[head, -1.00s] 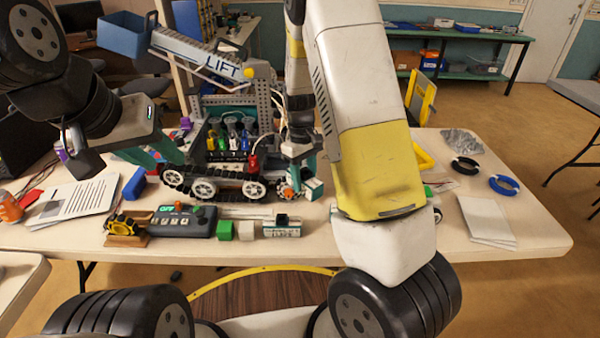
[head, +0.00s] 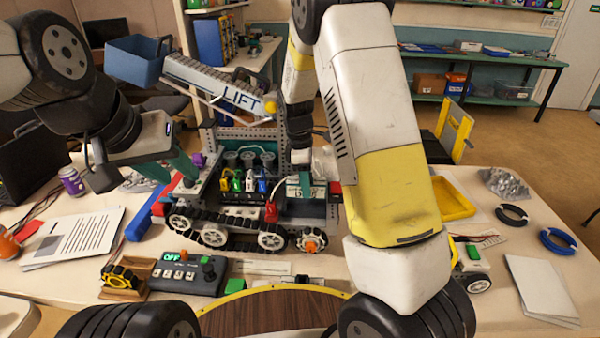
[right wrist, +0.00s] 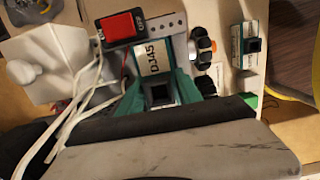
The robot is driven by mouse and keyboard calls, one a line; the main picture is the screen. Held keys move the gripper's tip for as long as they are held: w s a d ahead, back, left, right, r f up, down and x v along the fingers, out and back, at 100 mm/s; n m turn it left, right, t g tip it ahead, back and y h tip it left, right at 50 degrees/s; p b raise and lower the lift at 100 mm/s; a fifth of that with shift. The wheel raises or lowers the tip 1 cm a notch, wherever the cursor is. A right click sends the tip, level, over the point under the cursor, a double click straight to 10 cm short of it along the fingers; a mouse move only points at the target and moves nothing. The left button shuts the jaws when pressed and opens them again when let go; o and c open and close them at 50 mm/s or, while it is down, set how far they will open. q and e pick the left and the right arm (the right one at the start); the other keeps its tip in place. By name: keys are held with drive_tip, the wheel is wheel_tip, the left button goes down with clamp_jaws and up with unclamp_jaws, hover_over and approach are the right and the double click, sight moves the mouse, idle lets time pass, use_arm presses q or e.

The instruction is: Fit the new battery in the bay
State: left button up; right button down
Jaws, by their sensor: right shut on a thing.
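My right gripper (head: 306,184) is at the right end of the tracked robot (head: 240,222), partly behind my own arm. In the right wrist view its teal fingers (right wrist: 160,92) are shut on a white and teal battery (right wrist: 152,58) with a black grip. The battery lies by a perforated grey beam and a red switch (right wrist: 124,24); I cannot tell how far it sits in the bay. A second, similar battery (right wrist: 250,44) lies apart on the table. My left gripper (head: 170,166) is open and seems empty, by the robot's left end.
A control box (head: 188,274) reading OFF stands in front of the tracked robot. The raised LIFT arm (head: 205,84) carries a blue bucket (head: 138,60). A red plug (head: 271,212) and loose white wires (right wrist: 72,110) are close by. A yellow tray (head: 455,200) lies at right.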

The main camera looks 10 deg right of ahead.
drive_tip(key=shift+w+f, duration=0.1)
drive_tip(key=shift+f, duration=1.5)
drive_tip(key=shift+f, duration=0.9)
idle(0.8)
